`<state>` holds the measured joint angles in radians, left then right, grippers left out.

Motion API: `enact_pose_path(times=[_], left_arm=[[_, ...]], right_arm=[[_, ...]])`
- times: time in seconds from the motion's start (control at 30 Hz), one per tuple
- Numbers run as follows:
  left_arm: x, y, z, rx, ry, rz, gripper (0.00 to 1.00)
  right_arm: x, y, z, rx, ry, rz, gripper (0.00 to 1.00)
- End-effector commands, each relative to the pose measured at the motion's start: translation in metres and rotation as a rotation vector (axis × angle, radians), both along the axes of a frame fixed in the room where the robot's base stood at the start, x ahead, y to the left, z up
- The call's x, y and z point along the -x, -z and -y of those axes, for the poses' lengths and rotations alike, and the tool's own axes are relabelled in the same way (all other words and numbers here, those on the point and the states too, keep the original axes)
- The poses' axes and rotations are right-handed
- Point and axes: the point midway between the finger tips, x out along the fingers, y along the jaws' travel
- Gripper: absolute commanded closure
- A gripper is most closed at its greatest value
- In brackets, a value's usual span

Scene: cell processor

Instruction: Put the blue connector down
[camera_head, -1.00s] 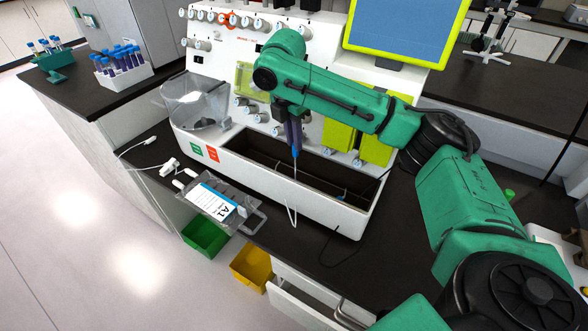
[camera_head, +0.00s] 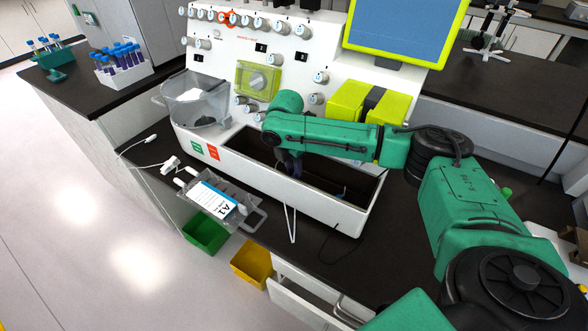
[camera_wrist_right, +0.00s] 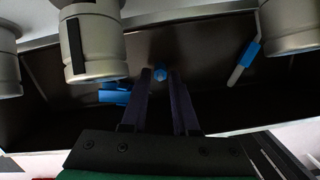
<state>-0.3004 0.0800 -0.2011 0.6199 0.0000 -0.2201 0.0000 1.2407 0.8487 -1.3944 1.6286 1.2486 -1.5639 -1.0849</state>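My right gripper (camera_wrist_right: 160,88) points down into the dark trough at the machine's front. In the head view, my arm mostly hides it (camera_head: 292,165). In the right wrist view, its two dark fingers are apart. A small round blue connector end (camera_wrist_right: 160,74) shows between the fingertips, with a slim dark gap on either side. Another blue connector piece (camera_wrist_right: 115,94) lies left of the fingers. A third, with a pale tip (camera_wrist_right: 245,62), is at the right. My left gripper is not in view.
The white machine (camera_head: 240,185) has knobs above the trough (camera_head: 345,215). Large metal knobs (camera_wrist_right: 92,45) stand close to the fingers. A bag labelled A1 (camera_head: 215,200) lies left of the trough on the dark bench. Green (camera_head: 205,235) and yellow (camera_head: 252,265) bins stand below.

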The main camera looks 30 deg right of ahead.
Motion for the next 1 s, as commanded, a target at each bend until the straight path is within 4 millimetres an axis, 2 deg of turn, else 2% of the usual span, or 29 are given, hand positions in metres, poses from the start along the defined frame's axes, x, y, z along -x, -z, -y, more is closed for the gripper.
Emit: enact_pose_path(times=[0.33,0.43,0.57,0.8,0.9,1.0], left_arm=[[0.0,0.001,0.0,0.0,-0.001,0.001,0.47],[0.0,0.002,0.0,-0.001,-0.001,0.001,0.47],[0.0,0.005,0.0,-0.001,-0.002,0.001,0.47],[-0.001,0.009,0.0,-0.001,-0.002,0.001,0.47],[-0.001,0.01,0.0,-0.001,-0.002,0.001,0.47],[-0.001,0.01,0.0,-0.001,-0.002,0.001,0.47]], right_arm=[[0.0,-0.001,0.0,0.001,0.0,0.001,0.52],[-0.001,-0.01,-0.001,0.0,0.0,0.003,0.52],[0.0,-0.037,-0.004,-0.001,-0.001,0.005,0.52],[0.002,-0.101,-0.012,-0.002,0.0,0.004,0.52],[0.003,-0.116,-0.013,-0.001,0.001,0.002,0.52],[0.004,-0.122,-0.013,0.001,0.001,-0.001,0.52]])
